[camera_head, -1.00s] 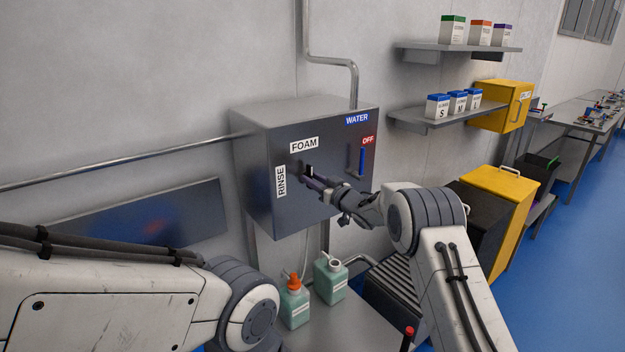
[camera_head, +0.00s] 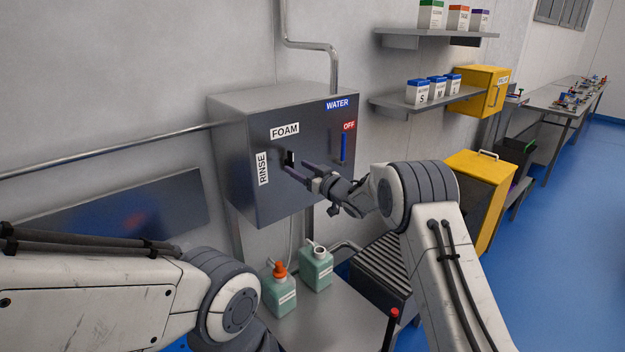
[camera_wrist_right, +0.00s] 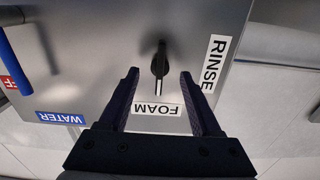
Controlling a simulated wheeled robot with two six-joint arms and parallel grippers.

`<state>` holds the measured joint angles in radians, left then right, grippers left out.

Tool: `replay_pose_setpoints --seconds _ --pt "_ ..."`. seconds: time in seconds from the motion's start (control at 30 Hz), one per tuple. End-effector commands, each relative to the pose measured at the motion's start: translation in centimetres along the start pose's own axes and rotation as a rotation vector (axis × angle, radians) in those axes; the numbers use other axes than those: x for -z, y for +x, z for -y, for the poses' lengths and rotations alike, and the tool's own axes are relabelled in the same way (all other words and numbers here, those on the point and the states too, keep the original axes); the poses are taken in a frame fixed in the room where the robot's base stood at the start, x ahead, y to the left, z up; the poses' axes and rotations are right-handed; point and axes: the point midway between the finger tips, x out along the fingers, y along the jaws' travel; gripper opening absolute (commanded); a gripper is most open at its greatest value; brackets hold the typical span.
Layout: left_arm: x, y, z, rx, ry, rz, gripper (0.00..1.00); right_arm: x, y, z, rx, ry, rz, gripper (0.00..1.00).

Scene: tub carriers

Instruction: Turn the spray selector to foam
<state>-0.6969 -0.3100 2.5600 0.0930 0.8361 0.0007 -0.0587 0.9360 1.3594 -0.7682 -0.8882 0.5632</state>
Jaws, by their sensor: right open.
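The spray selector (camera_head: 290,157) is a small black knob on the front of the grey metal box (camera_head: 240,190). In the wrist view the selector (camera_wrist_right: 159,62) has a white line that points at the FOAM label (camera_wrist_right: 157,109). The FOAM label (camera_head: 285,131) is above it in the head view, and the RINSE label (camera_head: 263,168) is to its left. My right gripper (camera_head: 298,168) is open and empty, just in front of the selector. In the wrist view its fingers are apart on either side of the selector, not touching it. My left gripper is out of view.
A blue lever (camera_head: 344,148) sits right of the selector, by the OFF (camera_head: 349,126) and WATER (camera_head: 338,105) labels. Two green bottles (camera_head: 279,291) (camera_head: 316,268) stand on the table (camera_head: 340,325) below the box. A shelf (camera_head: 425,101) is to the right.

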Motion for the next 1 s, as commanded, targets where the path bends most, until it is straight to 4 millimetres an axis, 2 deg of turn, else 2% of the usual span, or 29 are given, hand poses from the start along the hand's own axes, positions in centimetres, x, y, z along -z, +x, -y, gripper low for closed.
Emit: replay_pose_setpoints --seconds 0.03,0.2,0.43,0.6,0.87,1.0 --pt "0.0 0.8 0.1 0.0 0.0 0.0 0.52 -0.3 -1.0 -0.1 -0.003 -0.001 0.0 0.65" --pt "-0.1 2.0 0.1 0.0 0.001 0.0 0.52 -0.3 -4.1 -0.1 -0.002 0.0 0.001 0.65" --pt "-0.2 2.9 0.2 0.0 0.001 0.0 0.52 -0.2 -7.2 -0.1 -0.002 0.0 0.001 0.65" --pt "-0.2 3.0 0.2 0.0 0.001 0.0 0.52 -0.1 -7.9 -0.1 -0.001 0.0 0.001 0.65" --pt "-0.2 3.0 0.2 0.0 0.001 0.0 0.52 -0.1 -7.9 0.0 -0.001 0.0 0.002 0.65" --pt "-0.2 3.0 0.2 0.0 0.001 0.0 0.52 0.2 -7.7 1.1 -0.029 -0.007 0.045 0.65"
